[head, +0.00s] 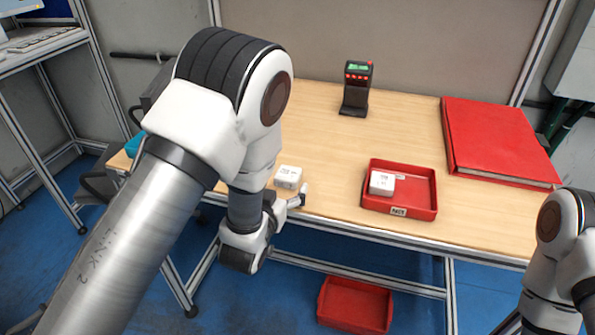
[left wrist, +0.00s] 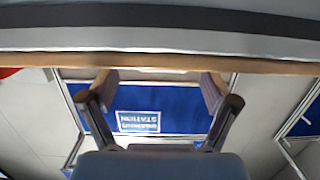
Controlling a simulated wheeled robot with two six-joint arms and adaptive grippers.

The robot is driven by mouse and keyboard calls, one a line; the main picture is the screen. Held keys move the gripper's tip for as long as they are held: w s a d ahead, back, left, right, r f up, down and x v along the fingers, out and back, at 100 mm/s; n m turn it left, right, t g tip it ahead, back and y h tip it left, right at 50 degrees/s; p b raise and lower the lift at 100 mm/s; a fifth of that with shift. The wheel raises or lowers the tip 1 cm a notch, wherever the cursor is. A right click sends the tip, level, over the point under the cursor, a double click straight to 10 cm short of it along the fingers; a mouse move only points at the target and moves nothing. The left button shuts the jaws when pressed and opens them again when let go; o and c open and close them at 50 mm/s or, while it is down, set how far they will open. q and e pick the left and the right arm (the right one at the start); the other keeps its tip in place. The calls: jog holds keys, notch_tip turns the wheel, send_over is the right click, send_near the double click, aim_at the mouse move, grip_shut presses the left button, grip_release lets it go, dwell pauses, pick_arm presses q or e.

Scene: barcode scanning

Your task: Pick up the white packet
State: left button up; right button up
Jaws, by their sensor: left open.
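A small white packet (head: 288,177) with printed marks on top lies on the wooden table near its front edge. A second white packet (head: 382,183) lies in the left part of a red tray (head: 412,207). My left gripper (head: 298,199) is at the table's front edge, just in front of the loose packet and apart from it, partly hidden by my own arm. In the left wrist view my left gripper (left wrist: 158,88) has its fingers spread with nothing between them. No packet can be made out there. My right gripper is out of view; only its arm shows.
A dark scanner (head: 356,90) with red lights stands at the back of the table (head: 300,120). A large red binder (head: 497,140) lies at right. A red bin (head: 355,304) is below the table. The table's middle is clear.

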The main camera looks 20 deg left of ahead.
aim_at(291, 169)
pick_arm(q)
jog(key=shift+w, duration=0.45)
jog(key=shift+w+a+r+p, duration=0.15)
jog(key=shift+w+p, duration=0.15)
jog(key=shift+w, duration=0.35)
jog(key=w, duration=0.2)
jog(key=w+f+p, duration=0.1)
jog(key=w, duration=0.2)
jog(key=shift+w+f, duration=0.2)
jog(key=shift+s, duration=0.1)
